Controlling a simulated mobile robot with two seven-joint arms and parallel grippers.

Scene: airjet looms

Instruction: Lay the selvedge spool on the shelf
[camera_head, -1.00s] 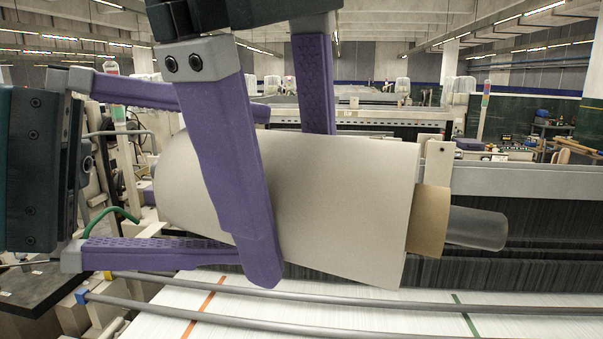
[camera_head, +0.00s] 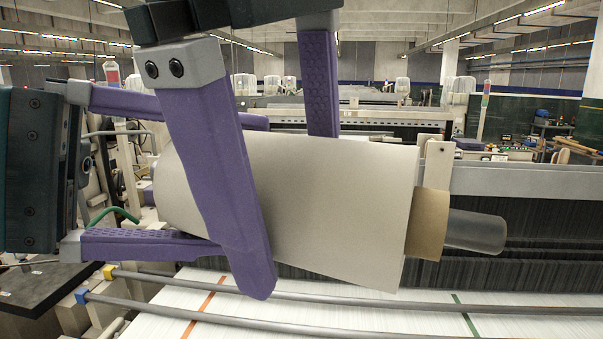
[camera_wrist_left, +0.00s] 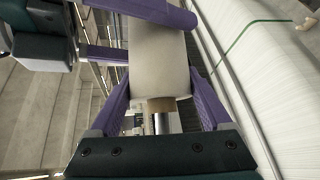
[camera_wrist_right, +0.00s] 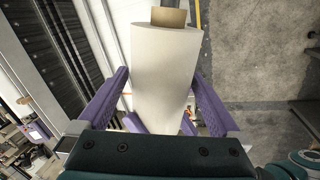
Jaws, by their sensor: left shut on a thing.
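The selvedge spool (camera_head: 345,205) is a large pale cone with a brown core (camera_head: 428,222) and a grey, see-through end piece on its right. It lies nearly level above the loom. My left gripper (camera_head: 254,185) comes in from the left and is shut on the spool's left part; the left wrist view shows its fingers at both sides of the spool (camera_wrist_left: 160,62). My right gripper (camera_head: 291,215) reaches from above, open, one finger before the spool and one behind it. The right wrist view shows its fingers beside the spool (camera_wrist_right: 165,60). I cannot make out the shelf.
Below the spool, grey rods (camera_head: 400,302) run over the loom's white warp sheet (camera_head: 350,325) with orange and green stripes. A grey rail (camera_head: 530,180) and dark loom parts lie behind. A pale upright bracket (camera_head: 436,165) stands close behind the spool's right end.

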